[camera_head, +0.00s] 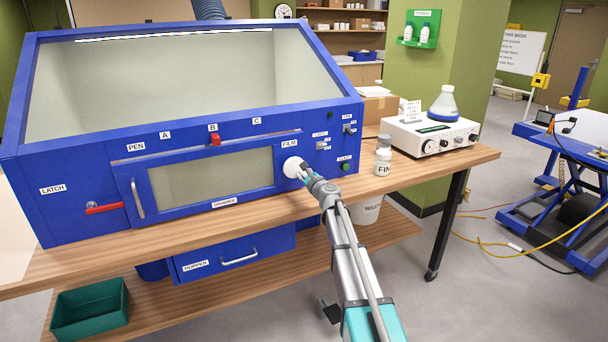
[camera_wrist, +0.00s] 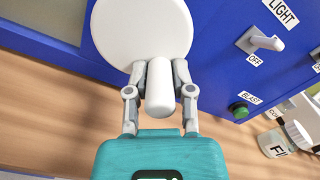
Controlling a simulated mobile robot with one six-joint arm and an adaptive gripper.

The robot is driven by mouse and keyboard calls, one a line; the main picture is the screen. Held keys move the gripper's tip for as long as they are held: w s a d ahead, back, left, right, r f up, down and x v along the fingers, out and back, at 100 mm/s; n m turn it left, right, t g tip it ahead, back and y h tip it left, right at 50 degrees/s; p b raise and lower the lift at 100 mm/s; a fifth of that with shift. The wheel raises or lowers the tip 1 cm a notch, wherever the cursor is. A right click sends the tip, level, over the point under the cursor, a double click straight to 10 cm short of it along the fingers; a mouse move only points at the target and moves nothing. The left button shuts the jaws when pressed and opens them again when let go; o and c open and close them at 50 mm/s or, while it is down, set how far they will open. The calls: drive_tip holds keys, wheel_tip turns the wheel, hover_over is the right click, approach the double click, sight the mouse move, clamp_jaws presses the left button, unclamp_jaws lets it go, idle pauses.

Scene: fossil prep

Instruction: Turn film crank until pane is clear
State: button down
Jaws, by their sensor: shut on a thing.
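The film crank (camera_head: 291,166) is a white disc with a knob on the blue cabinet's front, under the FILM label. In the wrist view the white disc (camera_wrist: 140,28) fills the top centre, and its white knob (camera_wrist: 160,92) points toward me. My gripper (camera_head: 305,178) is shut on this knob, with a finger on either side, as the wrist view (camera_wrist: 158,78) also shows. The large sloped pane (camera_head: 190,85) on top of the cabinet looks pale and hazy. A smaller front window (camera_head: 205,180) beside the crank looks greyish and dull.
A LIGHT switch (camera_wrist: 262,42) and green BLAST button (camera_wrist: 239,111) sit right of the crank. A white jar (camera_head: 383,160) and a stirrer (camera_head: 430,137) with a flask stand on the bench to the right.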

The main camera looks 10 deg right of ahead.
drive_tip(key=shift+c, duration=2.4)
unclamp_jaws()
drive_tip(key=v, duration=1.2)
